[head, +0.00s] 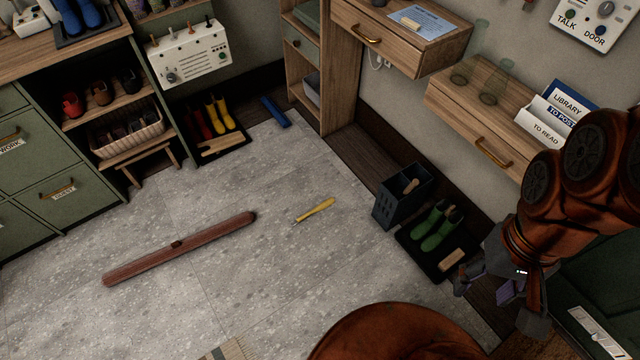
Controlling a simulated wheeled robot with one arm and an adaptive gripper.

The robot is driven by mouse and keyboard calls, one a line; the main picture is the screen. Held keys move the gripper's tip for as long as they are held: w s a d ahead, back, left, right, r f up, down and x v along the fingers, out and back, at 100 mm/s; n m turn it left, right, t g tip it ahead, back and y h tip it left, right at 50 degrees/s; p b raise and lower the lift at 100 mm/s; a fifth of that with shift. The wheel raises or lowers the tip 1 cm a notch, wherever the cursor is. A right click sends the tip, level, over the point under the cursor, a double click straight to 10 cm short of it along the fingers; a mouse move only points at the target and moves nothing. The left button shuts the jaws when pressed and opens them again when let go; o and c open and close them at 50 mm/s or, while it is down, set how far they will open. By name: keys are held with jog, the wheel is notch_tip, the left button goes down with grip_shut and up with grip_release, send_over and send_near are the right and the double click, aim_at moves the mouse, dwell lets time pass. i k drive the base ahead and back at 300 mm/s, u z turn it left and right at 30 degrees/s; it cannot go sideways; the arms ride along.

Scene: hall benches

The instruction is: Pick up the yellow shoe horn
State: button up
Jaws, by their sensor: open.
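A slim yellow tool (316,210), the only thing in view like the yellow shoe horn, lies flat on the grey floor near the middle of the head view. Its narrow end points to the lower left; it is too small to tell its exact shape. My gripper (497,301) is at the right, open and empty, with its fingers apart. It is well to the right of the yellow tool and not touching it.
A long brown bar (180,248) lies on the floor to the left. A dark bin (389,206) and a tray (408,243) with green boots stand between the yellow tool and my gripper. A blue strip (275,111) lies farther back. Floor around the tool is clear.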

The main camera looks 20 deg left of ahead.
aim_at(329, 201)
jog(key=u, duration=0.3)
jog(key=k, duration=0.4)
jog(key=u, duration=1.55)
jog(key=i, duration=2)
jog(key=z, duration=0.3)
